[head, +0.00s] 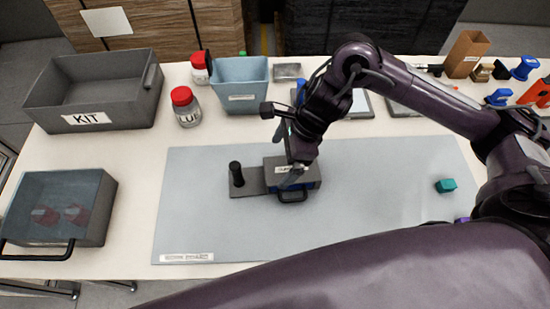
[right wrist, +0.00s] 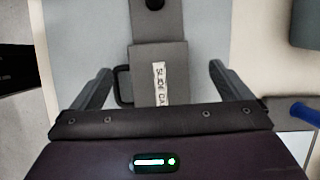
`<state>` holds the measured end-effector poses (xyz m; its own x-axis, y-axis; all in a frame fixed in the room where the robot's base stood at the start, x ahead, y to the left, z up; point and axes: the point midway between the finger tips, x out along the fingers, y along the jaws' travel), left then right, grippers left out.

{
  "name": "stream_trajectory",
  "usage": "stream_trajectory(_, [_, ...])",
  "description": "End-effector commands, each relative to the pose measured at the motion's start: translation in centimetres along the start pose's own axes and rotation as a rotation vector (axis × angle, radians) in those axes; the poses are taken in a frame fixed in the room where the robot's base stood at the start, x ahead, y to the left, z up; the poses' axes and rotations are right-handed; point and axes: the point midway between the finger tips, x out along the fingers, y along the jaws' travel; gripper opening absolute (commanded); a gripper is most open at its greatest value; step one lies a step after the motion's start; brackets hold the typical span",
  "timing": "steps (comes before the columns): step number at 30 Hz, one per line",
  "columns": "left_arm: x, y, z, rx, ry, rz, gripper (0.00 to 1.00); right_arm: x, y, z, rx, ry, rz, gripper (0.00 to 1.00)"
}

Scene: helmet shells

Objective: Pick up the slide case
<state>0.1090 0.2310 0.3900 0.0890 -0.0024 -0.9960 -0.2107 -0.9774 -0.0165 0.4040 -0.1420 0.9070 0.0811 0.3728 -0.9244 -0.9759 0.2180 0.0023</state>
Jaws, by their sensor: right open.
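The slide case (head: 308,173) is a dark grey box with a label on top and a black handle on its near side. It sits on the grey mat at the right end of a flat grey plate. In the right wrist view the slide case (right wrist: 160,58) lies between the two spread fingers, its label partly readable. My right gripper (right wrist: 157,78) is open, over the case, with a finger on either side; I cannot tell whether they touch it. In the head view my right wrist hides part of the case. My left gripper is not in view.
A black post (head: 237,175) stands on the plate's left end.

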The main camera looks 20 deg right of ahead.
Motion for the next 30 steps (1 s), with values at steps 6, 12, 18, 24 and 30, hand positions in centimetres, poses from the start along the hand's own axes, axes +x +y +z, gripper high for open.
stream_trajectory(6, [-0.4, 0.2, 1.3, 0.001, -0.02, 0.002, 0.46, 2.5, 0.1, 0.0, 0.002, -0.001, 0.005, 0.98])
stream_trajectory(12, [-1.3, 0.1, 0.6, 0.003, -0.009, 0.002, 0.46, 5.5, 0.0, -0.3, 0.002, -0.001, 0.005, 0.98])
stream_trajectory(18, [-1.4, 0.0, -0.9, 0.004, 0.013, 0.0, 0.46, 6.8, -0.1, -0.3, 0.0, -0.001, 0.001, 0.98])
stream_trajectory(24, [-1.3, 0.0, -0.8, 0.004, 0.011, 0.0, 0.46, 6.8, -0.1, -0.3, 0.0, -0.001, 0.0, 0.94])
stream_trajectory(30, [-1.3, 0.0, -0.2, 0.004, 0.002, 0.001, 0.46, 6.8, -0.1, -0.3, 0.0, -0.001, 0.0, 0.68])
